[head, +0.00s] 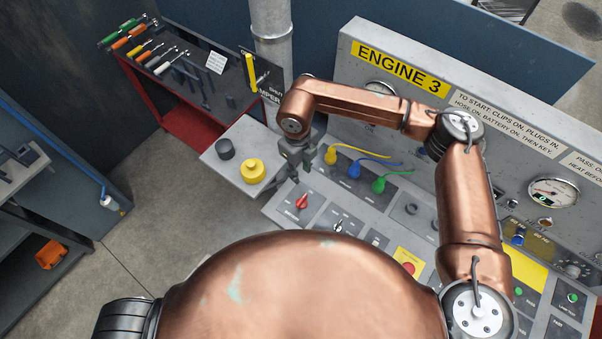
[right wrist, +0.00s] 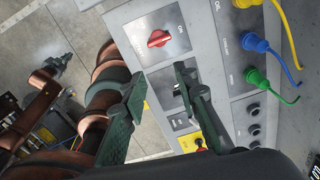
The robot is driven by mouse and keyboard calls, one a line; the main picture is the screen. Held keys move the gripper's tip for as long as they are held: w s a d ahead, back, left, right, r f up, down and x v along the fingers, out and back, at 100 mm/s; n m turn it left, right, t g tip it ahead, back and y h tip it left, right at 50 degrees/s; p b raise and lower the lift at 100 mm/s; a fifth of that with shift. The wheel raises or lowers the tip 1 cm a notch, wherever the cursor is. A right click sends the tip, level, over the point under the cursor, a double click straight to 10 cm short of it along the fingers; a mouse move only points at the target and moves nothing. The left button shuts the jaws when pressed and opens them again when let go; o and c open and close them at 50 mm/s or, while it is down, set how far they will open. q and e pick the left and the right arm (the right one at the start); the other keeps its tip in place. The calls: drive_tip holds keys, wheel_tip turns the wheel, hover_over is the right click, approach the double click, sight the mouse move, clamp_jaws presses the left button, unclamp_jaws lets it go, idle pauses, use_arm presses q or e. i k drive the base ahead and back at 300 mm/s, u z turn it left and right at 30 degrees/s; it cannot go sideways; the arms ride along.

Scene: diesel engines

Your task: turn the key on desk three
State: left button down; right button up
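The Engine 3 desk (head: 285,218) carries a red rotary switch (head: 302,202), which also shows in the right wrist view (right wrist: 158,38). A small silvery part, perhaps the key (head: 338,226), sits on the panel to its right. In the right wrist view a finger covers part of that panel, so I cannot make out the key there. My right gripper (head: 291,178) is above the left end of the desk, near the red switch. Its two fingers are apart with nothing between them (right wrist: 158,98). My left gripper (right wrist: 62,62) seems to show far off, too small to read.
Yellow, blue and green plugs (head: 378,184) with cables stand right of my gripper. A red stop button (head: 408,268) is nearer. A tool bench (head: 190,135) stands at the back left.

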sight(337, 227)
drive_tip(key=k, duration=1.5)
